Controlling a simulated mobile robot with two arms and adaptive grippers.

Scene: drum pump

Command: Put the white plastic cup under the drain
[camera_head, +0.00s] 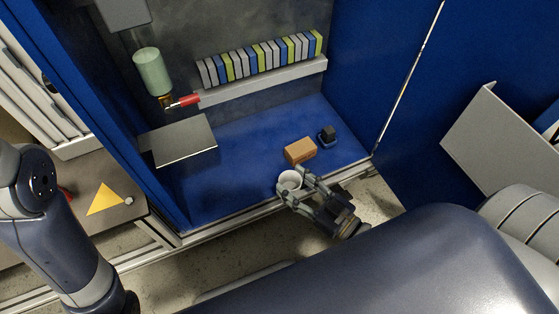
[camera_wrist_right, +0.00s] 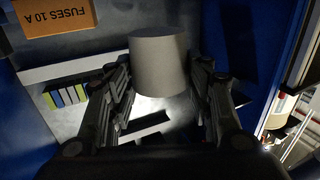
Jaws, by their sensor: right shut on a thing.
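The white plastic cup (camera_head: 289,180) is at the front edge of the blue cabinet floor. My right gripper (camera_head: 297,191) is shut on it, with a finger on either side. In the right wrist view the cup (camera_wrist_right: 158,62) sits between the fingertips (camera_wrist_right: 160,85), its wall whole and its inside hidden. The drain is a brass valve (camera_head: 166,102) with a red handle (camera_head: 186,101), below a pale green glass vessel (camera_head: 152,72) at the upper left. The cup is well to the right of and below the drain. My left gripper is out of view.
A grey metal plate (camera_head: 180,142) lies below the drain. An orange fuse box (camera_head: 300,150) and a small black object (camera_head: 328,134) stand just behind the cup. A rail of coloured blocks (camera_head: 260,60) runs along the back wall. The blue floor between plate and cup is clear.

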